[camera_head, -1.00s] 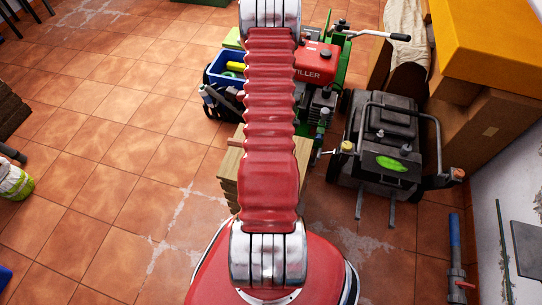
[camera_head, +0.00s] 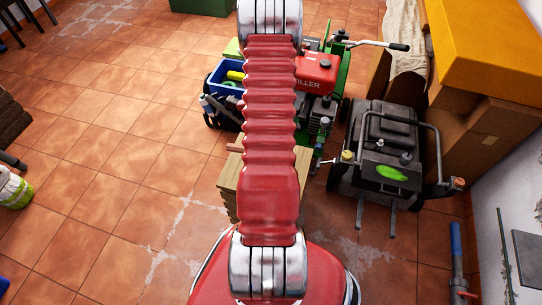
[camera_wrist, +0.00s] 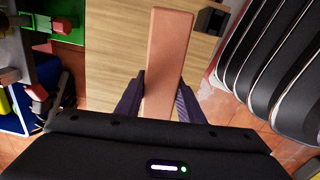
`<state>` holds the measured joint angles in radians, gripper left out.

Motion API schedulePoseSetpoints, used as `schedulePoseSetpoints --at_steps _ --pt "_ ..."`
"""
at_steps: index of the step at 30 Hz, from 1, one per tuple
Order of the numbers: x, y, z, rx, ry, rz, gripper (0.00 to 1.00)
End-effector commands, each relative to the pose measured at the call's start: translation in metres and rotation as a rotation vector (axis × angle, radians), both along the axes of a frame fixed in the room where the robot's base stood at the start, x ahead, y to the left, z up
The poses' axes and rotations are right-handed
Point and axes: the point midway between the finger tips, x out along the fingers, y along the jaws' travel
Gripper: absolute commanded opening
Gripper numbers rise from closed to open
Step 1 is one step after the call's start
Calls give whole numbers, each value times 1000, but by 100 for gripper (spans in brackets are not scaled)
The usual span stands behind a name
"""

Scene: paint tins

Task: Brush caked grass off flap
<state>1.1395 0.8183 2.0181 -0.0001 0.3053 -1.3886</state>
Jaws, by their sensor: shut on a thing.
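My gripper (camera_wrist: 159,100) shows in the wrist view, its two fingers closed on the sides of a long, plain, pinkish-brown wooden bar (camera_wrist: 168,50). The bar may be a brush handle; no bristles show. It lies over a pale wooden surface (camera_wrist: 105,45), and I cannot tell whether they touch. In the head view my arm hides the gripper; a short brown end of wood (camera_head: 236,147) sticks out left of the arm above the pale wooden stack (camera_head: 228,180). I cannot make out the flap or any caked grass.
A green and red tiller (camera_head: 315,75) stands behind the stack, with a blue crate (camera_head: 216,85) at its left. A black machine (camera_head: 385,150) stands right, beside cardboard boxes (camera_head: 485,130). A blue-handled tool (camera_head: 456,250) is at far right. The tiled floor at left is mostly clear.

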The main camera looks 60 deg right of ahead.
Motion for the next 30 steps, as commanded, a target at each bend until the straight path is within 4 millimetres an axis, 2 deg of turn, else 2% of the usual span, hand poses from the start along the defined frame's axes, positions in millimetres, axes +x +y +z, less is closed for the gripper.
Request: schedulePoseSetpoints --at_steps 5,8,13,20,26,30 --pt "0 0 0 -1 0 0 13" --pt "3 0 1 -1 0 -1 13" --pt "27 5 12 -3 -2 -5 13" --pt "93 27 41 -4 -3 -31 13" --pt "154 60 71 -3 -3 -60 13" --pt "193 89 93 -3 -4 -81 13"
